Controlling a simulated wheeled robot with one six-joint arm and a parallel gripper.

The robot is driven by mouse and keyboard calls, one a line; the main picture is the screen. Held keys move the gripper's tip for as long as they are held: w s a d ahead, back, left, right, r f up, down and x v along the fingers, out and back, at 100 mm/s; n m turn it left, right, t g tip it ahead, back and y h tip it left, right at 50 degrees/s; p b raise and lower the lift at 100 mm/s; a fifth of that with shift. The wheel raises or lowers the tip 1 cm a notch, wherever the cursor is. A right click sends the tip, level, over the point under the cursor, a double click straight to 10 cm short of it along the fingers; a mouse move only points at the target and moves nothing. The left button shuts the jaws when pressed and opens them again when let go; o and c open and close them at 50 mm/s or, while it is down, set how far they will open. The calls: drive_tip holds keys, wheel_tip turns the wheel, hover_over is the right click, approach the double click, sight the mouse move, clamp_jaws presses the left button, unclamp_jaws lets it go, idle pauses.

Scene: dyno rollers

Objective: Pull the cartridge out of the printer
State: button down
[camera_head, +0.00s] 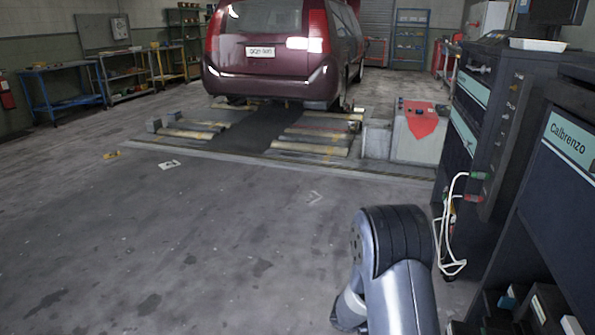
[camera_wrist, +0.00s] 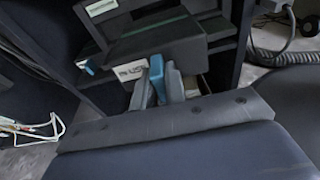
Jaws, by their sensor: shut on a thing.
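In the wrist view, a dark grey printer (camera_wrist: 160,45) with a teal strip stands in a dark cabinet opening, seen at a tilt. A white label with dark lettering is on its front edge. My gripper (camera_wrist: 158,82) reaches to this edge. Its two grey-blue fingers are shut on a blue tab, which I take to be the cartridge's (camera_wrist: 157,68). The cartridge's body is hidden, so I cannot tell how far in it sits. In the head view, my gripper is out of sight below my arm.
Dark cabinets (camera_head: 560,185), one marked "Calbrenzo", line the right side. White cables (camera_head: 451,225) hang from one cabinet's side. A coiled grey cord (camera_wrist: 285,50) is at the wrist view's upper right. A red van (camera_head: 270,50) stands on rollers ahead.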

drive_tip(key=shift+f+v, duration=0.2)
drive_tip(key=shift+v, duration=0.95)
drive_tip(key=shift+f+v, duration=0.2)
drive_tip(key=shift+v, duration=0.9)
